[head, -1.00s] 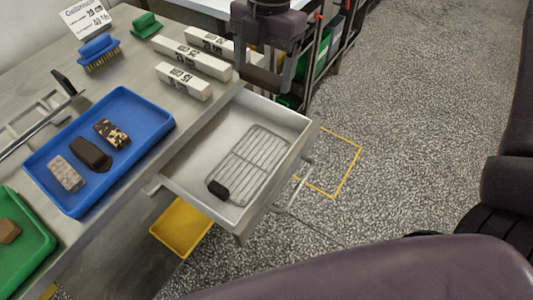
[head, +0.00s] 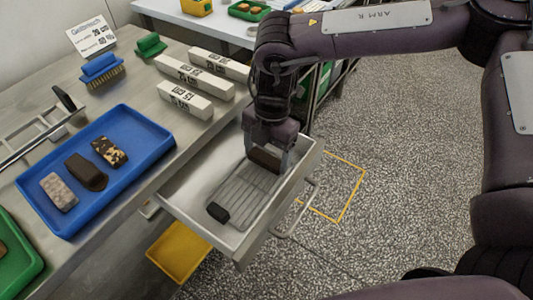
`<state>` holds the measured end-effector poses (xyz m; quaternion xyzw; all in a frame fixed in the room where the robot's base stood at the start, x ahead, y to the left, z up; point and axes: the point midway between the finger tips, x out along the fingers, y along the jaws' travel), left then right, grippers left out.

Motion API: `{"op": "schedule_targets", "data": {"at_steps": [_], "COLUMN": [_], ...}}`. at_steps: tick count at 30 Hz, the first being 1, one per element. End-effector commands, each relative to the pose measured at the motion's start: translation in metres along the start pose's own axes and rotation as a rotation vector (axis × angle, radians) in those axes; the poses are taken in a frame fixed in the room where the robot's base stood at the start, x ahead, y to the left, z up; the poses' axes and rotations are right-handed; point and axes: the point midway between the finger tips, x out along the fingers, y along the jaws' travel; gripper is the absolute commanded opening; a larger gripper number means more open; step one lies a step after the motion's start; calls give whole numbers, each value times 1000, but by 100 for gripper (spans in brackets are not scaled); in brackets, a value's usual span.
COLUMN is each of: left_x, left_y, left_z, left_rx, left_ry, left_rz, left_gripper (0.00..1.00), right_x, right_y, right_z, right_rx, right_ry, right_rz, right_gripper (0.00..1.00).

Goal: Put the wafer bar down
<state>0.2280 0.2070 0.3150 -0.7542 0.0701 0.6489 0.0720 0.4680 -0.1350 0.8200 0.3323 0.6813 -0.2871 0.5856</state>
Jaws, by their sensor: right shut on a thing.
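My right gripper (head: 267,157) is shut on the wafer bar (head: 264,159), a brown block partly hidden by the fingers and the wrist. I cannot tell whether the bar touches the rack. My left gripper is not in view.
A blue tray (head: 140,172) with a speckled bar (head: 58,191), a dark bar (head: 86,172) and a patterned bar (head: 110,151) lies on the bench. White labelled blocks (head: 184,100) stand near the drawer. A yellow bin (head: 180,252) sits below.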

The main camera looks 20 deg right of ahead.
Motion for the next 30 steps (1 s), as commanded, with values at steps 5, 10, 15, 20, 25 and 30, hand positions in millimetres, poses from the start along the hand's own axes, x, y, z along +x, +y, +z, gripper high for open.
{"op": "schedule_targets", "data": {"at_steps": [5,10,15,20,25,30], "left_x": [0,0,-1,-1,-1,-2], "left_y": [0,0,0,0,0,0], "left_z": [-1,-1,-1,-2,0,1], "left_rx": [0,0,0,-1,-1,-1], "left_ry": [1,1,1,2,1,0], "left_rz": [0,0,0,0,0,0], "left_gripper": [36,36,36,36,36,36], "right_x": [5,5,7,7,7,-2], "right_y": [0,0,0,0,0,1], "right_z": [1,1,1,1,1,1], "right_rx": [0,0,0,0,0,0], "right_ry": [0,0,0,0,0,-1], "right_rz": [1,1,1,1,1,3], "right_gripper": [64,64,86,98,98,98]}}
